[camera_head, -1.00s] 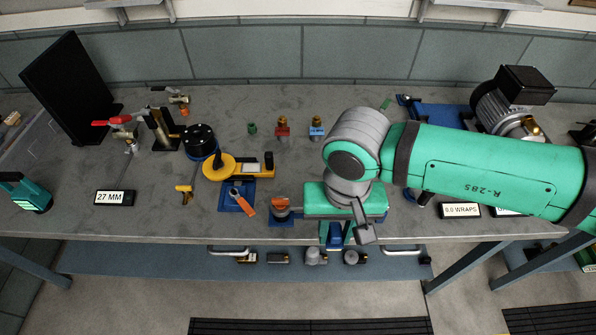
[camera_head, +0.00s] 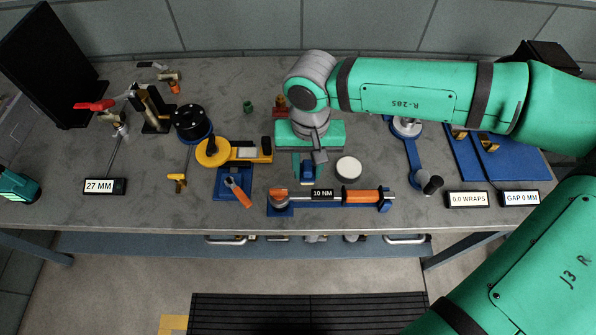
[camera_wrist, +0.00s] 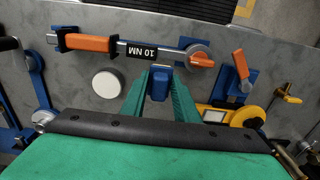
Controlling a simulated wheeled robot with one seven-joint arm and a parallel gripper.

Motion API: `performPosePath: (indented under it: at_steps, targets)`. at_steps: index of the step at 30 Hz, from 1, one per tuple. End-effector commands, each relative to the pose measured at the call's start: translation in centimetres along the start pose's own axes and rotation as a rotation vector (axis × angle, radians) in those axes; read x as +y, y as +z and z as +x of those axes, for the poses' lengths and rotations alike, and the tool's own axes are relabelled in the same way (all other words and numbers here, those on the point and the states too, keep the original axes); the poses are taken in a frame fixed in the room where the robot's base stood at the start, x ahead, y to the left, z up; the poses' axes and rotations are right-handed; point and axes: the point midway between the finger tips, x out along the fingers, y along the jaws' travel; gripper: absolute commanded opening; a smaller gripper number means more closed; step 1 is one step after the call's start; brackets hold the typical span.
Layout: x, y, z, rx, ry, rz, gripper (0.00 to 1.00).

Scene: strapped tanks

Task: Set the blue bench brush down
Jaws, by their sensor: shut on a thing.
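The blue bench brush (camera_head: 307,172) is between the two green fingers of my gripper (camera_head: 306,168), near the middle of the bench. In the wrist view only a blue block of the brush (camera_wrist: 160,85) shows between the fingertips (camera_wrist: 160,76); I see no bristles. My gripper is shut on it and points down at the bench. The brush is behind the torque wrench and left of a round white disc in the head view. I cannot tell whether its underside touches the bench top (camera_head: 150,205).
The orange-handled torque wrench (camera_head: 362,196), labelled 10 NM, lies on blue rests near the front edge. The white disc (camera_head: 348,169) is close on the right. A yellow tool (camera_head: 213,152) and a blue pad (camera_head: 229,193) are left. Bare bench shows right of the disc.

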Motion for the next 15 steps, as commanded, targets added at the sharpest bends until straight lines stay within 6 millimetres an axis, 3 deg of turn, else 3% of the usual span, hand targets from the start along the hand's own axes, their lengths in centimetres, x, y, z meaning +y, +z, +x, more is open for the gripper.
performPosePath:
  at_steps: [6,15]
  targets:
    - [-1.4,-2.2,3.5,-0.003,-0.001,-0.001,0.0]
    - [-2.0,-3.4,5.2,-0.002,-0.001,0.003,0.0]
